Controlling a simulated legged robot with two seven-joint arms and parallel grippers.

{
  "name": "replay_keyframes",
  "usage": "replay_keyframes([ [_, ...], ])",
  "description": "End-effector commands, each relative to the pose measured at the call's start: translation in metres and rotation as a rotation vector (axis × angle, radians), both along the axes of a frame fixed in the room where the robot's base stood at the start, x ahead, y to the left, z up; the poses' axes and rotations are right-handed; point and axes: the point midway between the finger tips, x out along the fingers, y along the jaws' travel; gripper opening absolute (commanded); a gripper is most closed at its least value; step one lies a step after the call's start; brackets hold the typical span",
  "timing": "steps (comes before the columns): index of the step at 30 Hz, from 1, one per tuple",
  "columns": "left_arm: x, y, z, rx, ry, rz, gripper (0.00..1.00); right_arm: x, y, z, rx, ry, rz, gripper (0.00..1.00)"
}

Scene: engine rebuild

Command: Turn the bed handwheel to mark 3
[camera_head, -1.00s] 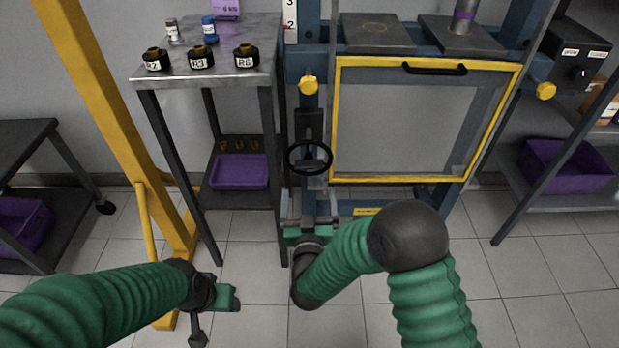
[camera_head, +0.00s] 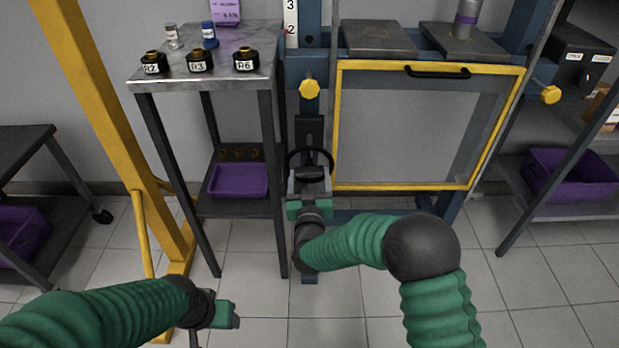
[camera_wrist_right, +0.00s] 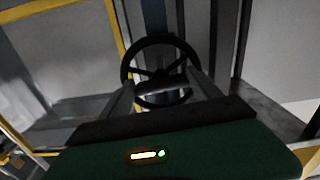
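The black bed handwheel (camera_head: 294,158) is on the front of the blue press frame, below a yellow knob. My right gripper (camera_head: 309,172) is in front of it and hides its lower part. In the right wrist view, the wheel (camera_wrist_right: 161,42) stands just ahead, and the two fingers of the right gripper (camera_wrist_right: 160,82) are spread to either side of its lower part. I cannot tell if they touch it. The white scale (camera_head: 290,22) shows 2 and 3. My left gripper (camera_head: 227,314) is low over the floor; its fingers are not clear.
A yellow-framed guard (camera_head: 427,187) is right of the wheel. A metal table (camera_head: 150,87) with labelled black parts (camera_head: 200,64) stands left, with a purple bin (camera_head: 238,181) below. A yellow post (camera_head: 95,100) rises farther left.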

Motion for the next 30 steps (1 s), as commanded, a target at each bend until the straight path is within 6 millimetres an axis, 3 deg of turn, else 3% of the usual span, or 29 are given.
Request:
replay_keyframes([
  [1, 0.0000, 0.0000, 0.0000, 0.000, 0.000, 0.000, 0.59, -0.0002, 0.0004, -0.0001, 0.000, 0.000, 0.001, 0.57],
  [7, -0.0001, 0.0000, -0.0001, 0.000, 0.000, 0.000, 0.59, -0.0004, 0.0004, -0.0002, 0.000, 0.001, 0.001, 0.32],
  [20, 0.0000, 0.0000, 0.0007, 0.000, 0.000, 0.000, 0.59, -0.0006, 0.0012, -0.0002, 0.097, 0.001, 0.001, 0.32],
  [30, -0.0001, 0.0000, 0.0016, 0.000, 0.000, 0.000, 0.59, -0.0007, 0.0023, -0.0003, 0.371, 0.001, 0.001, 0.32],
])
